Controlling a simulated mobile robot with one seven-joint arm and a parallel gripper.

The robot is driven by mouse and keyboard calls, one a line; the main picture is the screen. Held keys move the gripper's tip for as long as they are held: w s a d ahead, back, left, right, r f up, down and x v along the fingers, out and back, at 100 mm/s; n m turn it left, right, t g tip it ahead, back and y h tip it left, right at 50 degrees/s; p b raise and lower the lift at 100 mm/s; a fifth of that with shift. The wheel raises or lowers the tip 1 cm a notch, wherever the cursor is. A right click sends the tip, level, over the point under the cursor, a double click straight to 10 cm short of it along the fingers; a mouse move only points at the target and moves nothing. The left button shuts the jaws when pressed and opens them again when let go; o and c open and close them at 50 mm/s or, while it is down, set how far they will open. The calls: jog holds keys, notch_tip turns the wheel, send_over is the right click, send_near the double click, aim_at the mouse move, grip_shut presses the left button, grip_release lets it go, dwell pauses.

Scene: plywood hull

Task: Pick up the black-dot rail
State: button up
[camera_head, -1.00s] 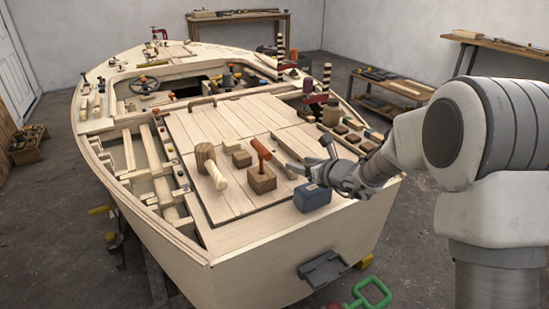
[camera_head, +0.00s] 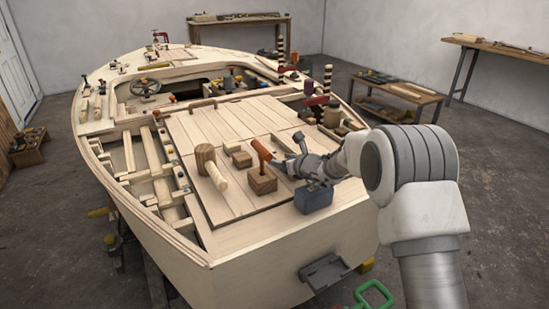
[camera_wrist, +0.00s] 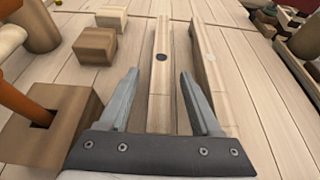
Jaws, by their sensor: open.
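The black-dot rail (camera_wrist: 161,80) is a pale wooden bar with a black dot on its top, lying on the plywood deck in the wrist view. A similar rail with a white dot (camera_wrist: 209,60) lies close to its right. My gripper (camera_wrist: 158,80) is open and empty, with one finger on each side of the black-dot rail in the picture. The right finger appears over the gap between the two rails. I cannot tell how high the fingers are above the deck. In the head view my gripper (camera_head: 285,167) is over the deck behind the blue box, and the rails are mostly hidden.
A wooden block holding an orange-handled tool (camera_head: 262,183) stands left of my gripper. A mallet (camera_head: 209,165) lies farther left. The blue box (camera_head: 313,199) stands close under my wrist. Small wooden blocks (camera_wrist: 95,45) sit ahead on the left.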

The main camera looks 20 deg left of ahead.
jog(key=shift+w+a, duration=0.1)
grip_shut()
dwell(0.3)
